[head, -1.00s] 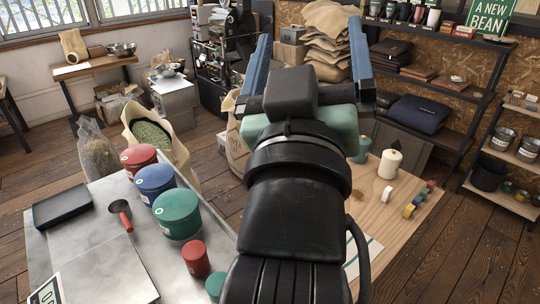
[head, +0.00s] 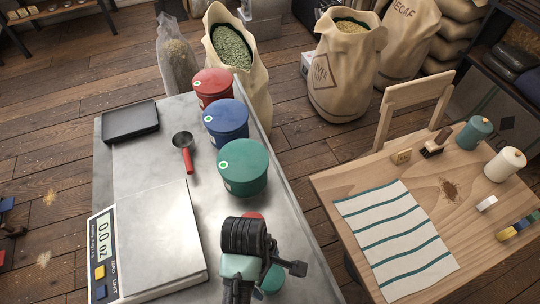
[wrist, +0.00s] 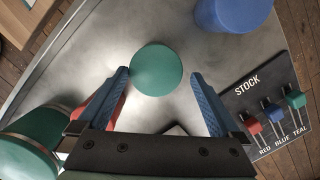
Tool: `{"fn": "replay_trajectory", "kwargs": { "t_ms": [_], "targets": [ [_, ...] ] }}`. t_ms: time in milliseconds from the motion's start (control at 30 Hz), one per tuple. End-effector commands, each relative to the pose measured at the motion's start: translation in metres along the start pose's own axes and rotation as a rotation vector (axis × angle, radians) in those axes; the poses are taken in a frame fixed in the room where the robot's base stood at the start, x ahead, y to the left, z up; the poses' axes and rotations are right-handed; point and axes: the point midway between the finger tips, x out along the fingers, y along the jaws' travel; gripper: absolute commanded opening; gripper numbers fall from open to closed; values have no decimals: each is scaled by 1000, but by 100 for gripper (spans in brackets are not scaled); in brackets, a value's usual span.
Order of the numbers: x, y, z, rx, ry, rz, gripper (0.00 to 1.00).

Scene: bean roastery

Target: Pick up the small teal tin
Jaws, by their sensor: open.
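The small teal tin (wrist: 157,69) stands on the steel counter and shows its round top in the wrist view. My gripper (wrist: 160,77) is open above the counter, with one blue finger to each side of the tin's near part, and holds nothing. In the head view the teal tin (head: 273,279) is partly hidden behind my arm, and my fingers are hidden. A small red tin (wrist: 114,108) is mostly covered by my left finger; part of its top also shows in the head view (head: 256,215).
A large green tin (head: 243,168), blue tin (head: 226,122) and red tin (head: 212,86) line the counter. In the wrist view, a blue tin (wrist: 232,12) and a STOCK board (wrist: 250,102) stand nearby. A scale (head: 157,240), scoop (head: 187,155) and black tray (head: 131,121) lie left.

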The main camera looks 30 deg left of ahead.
Motion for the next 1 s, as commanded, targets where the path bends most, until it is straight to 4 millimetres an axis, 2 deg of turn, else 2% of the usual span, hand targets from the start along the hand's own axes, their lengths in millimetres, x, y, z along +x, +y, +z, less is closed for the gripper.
{"fn": "replay_trajectory", "kwargs": {
  "t_ms": [100,367,700,1000],
  "targets": [
    [17,0,0,1,0,-3,100],
    [33,2,0,3,1,-1,100],
    [73,4,0,3,2,1,100],
    [76,5,0,3,2,3,98]
  ]
}}
